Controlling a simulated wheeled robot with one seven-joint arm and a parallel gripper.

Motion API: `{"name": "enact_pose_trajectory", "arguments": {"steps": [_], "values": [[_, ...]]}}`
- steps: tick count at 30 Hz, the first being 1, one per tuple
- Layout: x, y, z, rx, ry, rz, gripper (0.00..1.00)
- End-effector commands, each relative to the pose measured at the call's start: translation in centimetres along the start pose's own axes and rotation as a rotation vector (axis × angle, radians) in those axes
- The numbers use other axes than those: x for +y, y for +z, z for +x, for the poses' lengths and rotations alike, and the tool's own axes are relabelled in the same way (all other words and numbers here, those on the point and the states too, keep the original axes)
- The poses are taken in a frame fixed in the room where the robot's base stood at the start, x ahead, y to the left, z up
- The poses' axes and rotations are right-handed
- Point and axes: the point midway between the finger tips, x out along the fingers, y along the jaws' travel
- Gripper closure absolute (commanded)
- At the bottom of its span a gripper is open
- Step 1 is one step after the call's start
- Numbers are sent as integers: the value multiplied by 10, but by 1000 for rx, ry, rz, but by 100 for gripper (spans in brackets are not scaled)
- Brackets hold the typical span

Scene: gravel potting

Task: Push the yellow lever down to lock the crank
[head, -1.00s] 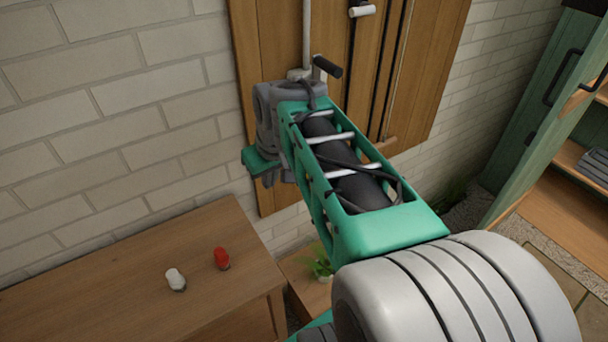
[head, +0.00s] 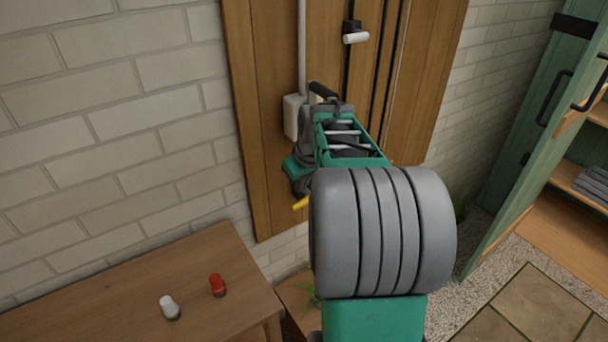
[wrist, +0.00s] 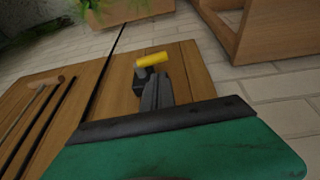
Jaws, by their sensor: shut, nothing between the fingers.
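The yellow lever (head: 300,203) sticks out to the left low on the wooden wall panel. In the wrist view its yellow grip (wrist: 152,60) lies just beyond my fingertips, on a dark mount. My gripper (wrist: 156,84) is shut and empty, with dark fingers pointing at the lever. I cannot tell whether they touch. In the head view my gripper (head: 303,187) is just above the lever, and my arm hides the lever's right part. The crank's black handle (head: 322,91) stands out from a white box (head: 293,117) on the panel, above my gripper.
A wooden table (head: 110,285) at lower left holds a white-capped shaker (head: 170,306) and a red-capped one (head: 217,284). A white handle (head: 355,38) on a black rail is higher on the panel. A green cabinet (head: 530,140) stands open at right.

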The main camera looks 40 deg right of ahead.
Motion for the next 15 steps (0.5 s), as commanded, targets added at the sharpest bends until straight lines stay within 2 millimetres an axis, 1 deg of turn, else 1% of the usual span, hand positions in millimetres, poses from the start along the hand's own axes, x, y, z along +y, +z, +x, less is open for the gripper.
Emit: {"name": "enact_pose_trajectory", "arguments": {"steps": [1, 3, 7, 10, 15], "values": [[-1, 0, 11, -4, -3, 0, 100], [-1, 0, 27, -4, -4, -1, 100], [2, 4, 49, -3, -2, 0, 100], [4, 5, 61, -1, -1, 0, 100], [5, 6, 68, 1, 0, 0, 100]]}}
